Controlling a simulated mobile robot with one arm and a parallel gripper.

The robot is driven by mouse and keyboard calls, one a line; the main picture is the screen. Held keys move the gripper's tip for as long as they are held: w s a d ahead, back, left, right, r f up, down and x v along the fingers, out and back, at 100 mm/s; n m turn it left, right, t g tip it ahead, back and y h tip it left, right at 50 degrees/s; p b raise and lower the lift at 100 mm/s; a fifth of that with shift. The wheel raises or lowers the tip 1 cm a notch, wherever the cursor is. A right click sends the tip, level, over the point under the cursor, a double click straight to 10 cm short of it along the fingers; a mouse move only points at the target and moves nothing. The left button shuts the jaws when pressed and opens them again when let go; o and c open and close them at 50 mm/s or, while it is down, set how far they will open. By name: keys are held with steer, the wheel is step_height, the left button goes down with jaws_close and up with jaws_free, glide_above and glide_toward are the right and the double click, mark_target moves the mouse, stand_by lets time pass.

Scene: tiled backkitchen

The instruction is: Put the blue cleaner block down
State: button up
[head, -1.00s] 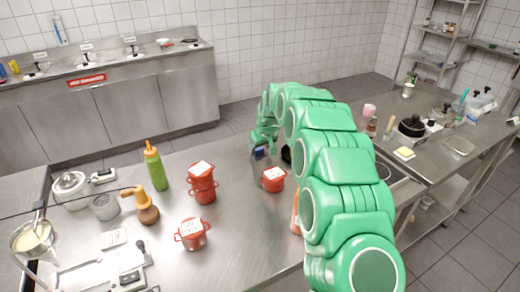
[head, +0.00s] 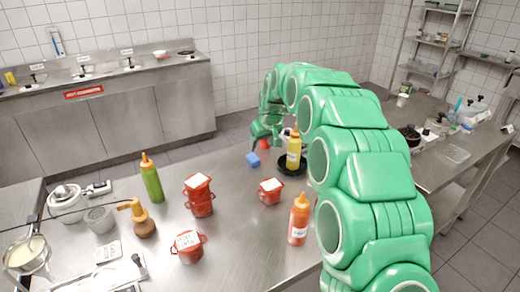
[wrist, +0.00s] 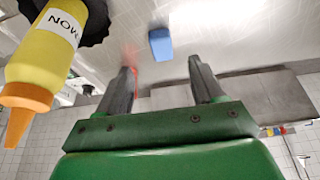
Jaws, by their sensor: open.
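The blue cleaner block (head: 253,160) lies on the steel counter (head: 225,225), near its far edge. In the wrist view the block (wrist: 160,46) lies beyond my fingertips, roughly in line with the gap between them. My gripper (head: 262,136) is open and empty, apart from the block. In the wrist view its two fingers (wrist: 164,72) stand wide apart with nothing between them.
A yellow bottle (head: 293,150) stands by a black pan (head: 287,168), close to my gripper. A small red thing (head: 264,144) is beside my fingers. Red pots (head: 270,192), a green bottle (head: 151,180) and an orange bottle (head: 299,220) stand nearer. Counter left of the block is clear.

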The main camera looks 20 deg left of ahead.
steer(key=shift+s+d+r, duration=0.1)
steer(key=shift+d+r, duration=0.05)
steer(key=shift+r, duration=0.3)
steer(key=s+d+r+m+g+h, duration=0.15)
steer(key=s+d+r, duration=0.25)
steer(key=s+d, duration=0.75)
steer(key=s+d+r+m+g+h, duration=0.1)
steer(key=s+d+r+m, duration=0.25)
steer(key=s+d, duration=0.8)
steer(key=s+d+f+m, duration=0.1)
steer(key=s+d, duration=0.3)
steer(key=s, duration=0.6)
steer(key=s+d+f+m+g, duration=0.1)
steer(key=s+d, duration=0.4)
steer(key=s, duration=0.5)
steer(key=s+d+m+g, duration=0.1)
steer(key=s+d, duration=0.4)
steer(key=s, duration=0.5)
steer(key=shift+s+d+f+m+h, duration=0.15)
steer(key=shift+s+f+m+h, duration=0.1)
steer(key=shift+f+m+h, duration=0.2)
steer(key=shift+g, duration=0.25)
